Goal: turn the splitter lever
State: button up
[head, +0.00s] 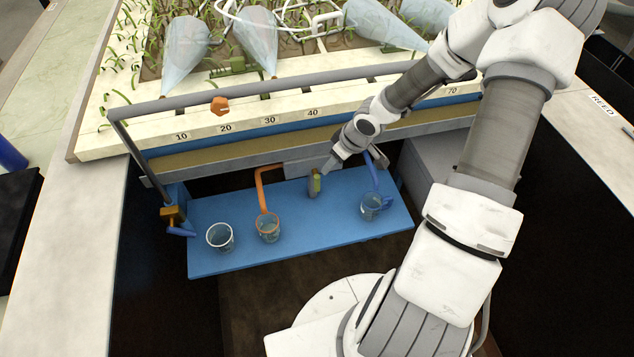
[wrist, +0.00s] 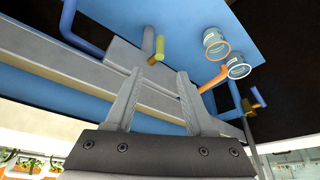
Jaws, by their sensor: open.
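The splitter lever (head: 315,183), a short yellow-green handle, stands at the front of a grey box (head: 300,168) between an orange pipe (head: 259,185) and a blue pipe (head: 374,172). The lever also shows in the wrist view (wrist: 159,46), beyond my fingertips and near the middle. My gripper (head: 327,167) is just right of and above the lever in the head view. In the wrist view my gripper (wrist: 160,73) is open, its two fingers apart with nothing between them. I see no contact with the lever.
A blue shelf (head: 320,232) carries a clear glass (head: 220,238), an orange-rimmed glass (head: 268,228) and a glass under the blue pipe (head: 371,207). A brass valve (head: 172,214) is at the left. A grey rail (head: 270,96) runs above the flume's numbered edge.

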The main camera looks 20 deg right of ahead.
aim_at(317, 182)
jog(key=b+x, duration=0.7)
jog(key=x, duration=0.8)
jog(key=shift+a+f, duration=0.1)
jog(key=shift+f, duration=0.1)
grip_shut()
